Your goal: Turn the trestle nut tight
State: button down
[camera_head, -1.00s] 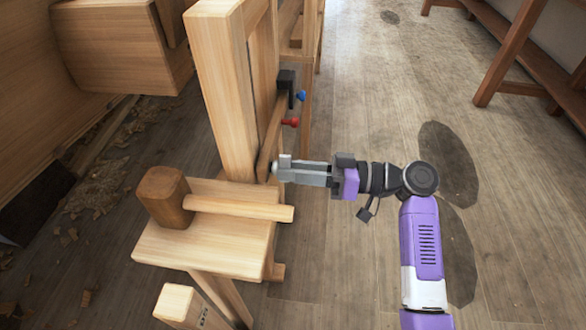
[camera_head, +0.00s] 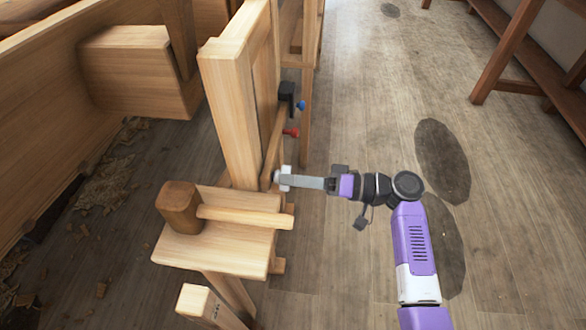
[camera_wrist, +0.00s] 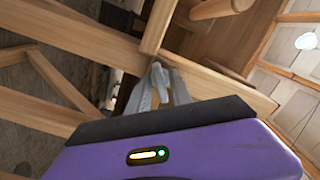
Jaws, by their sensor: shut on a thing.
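The wooden trestle (camera_head: 232,120) stands upright left of centre in the head view. My gripper (camera_head: 284,179) reaches in from the right, low on the trestle's right side. Its fingers are shut on a small pale grey piece, the trestle nut (camera_head: 279,175), beside a slanted wooden brace. In the wrist view my gripper (camera_wrist: 160,78) has its grey fingertips close together at a wooden beam (camera_wrist: 215,83). The fingers hide most of the nut there.
A black clamp (camera_head: 287,92), a blue knob (camera_head: 301,105) and a red knob (camera_head: 292,132) are on the trestle above.

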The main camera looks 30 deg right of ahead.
jog(key=shift+r+m+p, duration=0.15)
jog(key=shift+m+p, duration=1.4)
jog(key=shift+m, duration=0.05)
jog(key=c, duration=1.5)
grip_release()
jog(key=shift+p+v, duration=0.55)
jog(key=shift+v, duration=3.35)
jog(key=shift+d, duration=0.1)
